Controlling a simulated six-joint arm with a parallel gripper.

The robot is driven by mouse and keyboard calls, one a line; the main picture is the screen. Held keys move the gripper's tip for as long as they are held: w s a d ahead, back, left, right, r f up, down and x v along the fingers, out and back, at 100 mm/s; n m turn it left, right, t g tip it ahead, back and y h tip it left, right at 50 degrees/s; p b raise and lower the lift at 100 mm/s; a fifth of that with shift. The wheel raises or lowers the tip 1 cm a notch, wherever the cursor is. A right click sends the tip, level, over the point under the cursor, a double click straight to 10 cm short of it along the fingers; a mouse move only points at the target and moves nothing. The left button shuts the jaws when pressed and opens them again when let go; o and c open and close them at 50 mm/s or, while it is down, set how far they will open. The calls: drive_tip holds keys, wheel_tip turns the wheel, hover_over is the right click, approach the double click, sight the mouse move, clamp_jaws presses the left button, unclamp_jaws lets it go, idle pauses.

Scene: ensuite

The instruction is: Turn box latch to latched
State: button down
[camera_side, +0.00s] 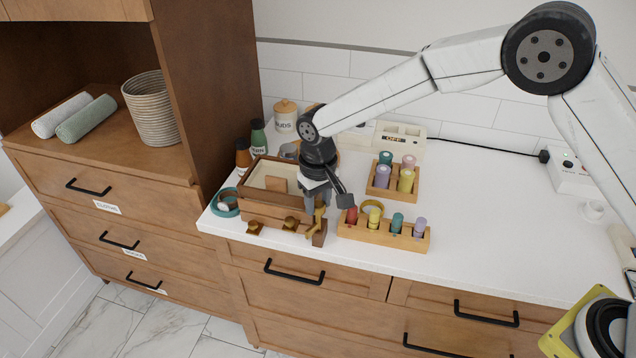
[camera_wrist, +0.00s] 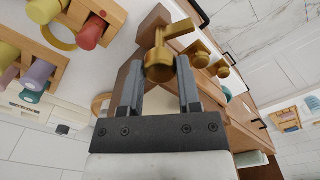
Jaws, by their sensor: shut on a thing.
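The wooden box (camera_side: 262,213) stands near the front left of the white counter, its pale inside showing from above. A brass latch (camera_side: 317,222) is at its front right corner. In the wrist view the brass latch (camera_wrist: 160,64) shows a round hub with an arm pointing up and right. My gripper (camera_side: 318,205) reaches down over that corner. In the wrist view my gripper (camera_wrist: 160,90) has a dark finger on each side of the latch and is shut on it. The exact finger contact is partly hidden.
Two more brass fittings (camera_side: 290,222) sit along the box front. A wooden rack of coloured pegs (camera_side: 385,236) stands close on the right, with another peg block (camera_side: 392,190) behind. Bottles (camera_side: 258,137) and a teal ring (camera_side: 226,203) crowd the left. The right counter is mostly clear.

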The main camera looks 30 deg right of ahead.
drive_tip(key=m, duration=0.5)
drive_tip(key=shift+m, duration=0.4)
drive_tip(key=m, duration=0.5)
drive_tip(key=shift+m, duration=0.4)
drive_tip(key=shift+c, duration=1.5)
unclamp_jaws()
drive_tip(key=shift+r, duration=0.1)
drive_tip(key=shift+r, duration=3.9)
